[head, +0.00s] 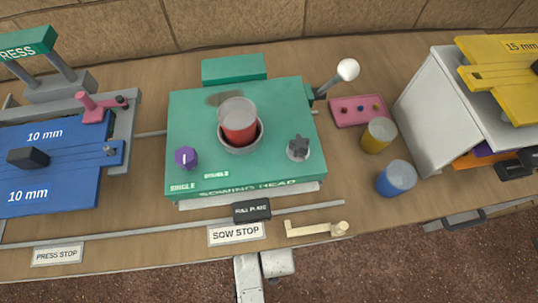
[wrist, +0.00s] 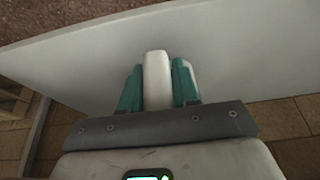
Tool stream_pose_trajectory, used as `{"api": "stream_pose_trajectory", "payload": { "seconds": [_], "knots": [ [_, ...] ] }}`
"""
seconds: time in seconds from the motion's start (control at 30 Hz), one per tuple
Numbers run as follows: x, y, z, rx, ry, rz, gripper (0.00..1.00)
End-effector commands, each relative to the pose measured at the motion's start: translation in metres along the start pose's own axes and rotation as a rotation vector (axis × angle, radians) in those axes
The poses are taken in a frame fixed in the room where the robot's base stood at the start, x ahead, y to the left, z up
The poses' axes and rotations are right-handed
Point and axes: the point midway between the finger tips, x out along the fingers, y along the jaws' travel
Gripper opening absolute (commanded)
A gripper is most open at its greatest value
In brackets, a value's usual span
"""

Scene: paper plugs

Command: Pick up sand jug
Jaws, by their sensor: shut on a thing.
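In the wrist view, my gripper (wrist: 158,80) has teal fingers closed on both sides of an upright off-white bar. This bar looks like the handle of the sand jug (wrist: 156,80). A broad pale grey surface spreads behind the fingers, and I cannot tell whether it is the jug's body or a panel. No whole jug shows in either view, and its contents are hidden. My gripper is not in the head view.
The green sowing head (head: 190,120) holds a red-filled cup (head: 239,120). A yellow cup (head: 378,136) and a blue cup (head: 396,178) stand to its right. The blue press (head: 60,175) is at left, a grey cabinet (head: 430,110) at right. A stone wall (head: 240,22) runs behind.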

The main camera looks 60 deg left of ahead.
Motion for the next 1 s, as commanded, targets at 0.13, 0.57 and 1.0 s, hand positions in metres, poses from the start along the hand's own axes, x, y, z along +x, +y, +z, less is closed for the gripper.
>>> {"api": "stream_pose_trajectory", "payload": {
  "seconds": [0.13,0.57,1.0],
  "knots": [
    [0.000,0.000,0.000,0.000,0.000,0.000,0.09],
    [-0.002,0.000,-0.001,0.001,0.001,0.000,0.00],
    [-0.025,0.000,0.044,0.001,-0.002,0.001,0.00]
  ]
}}
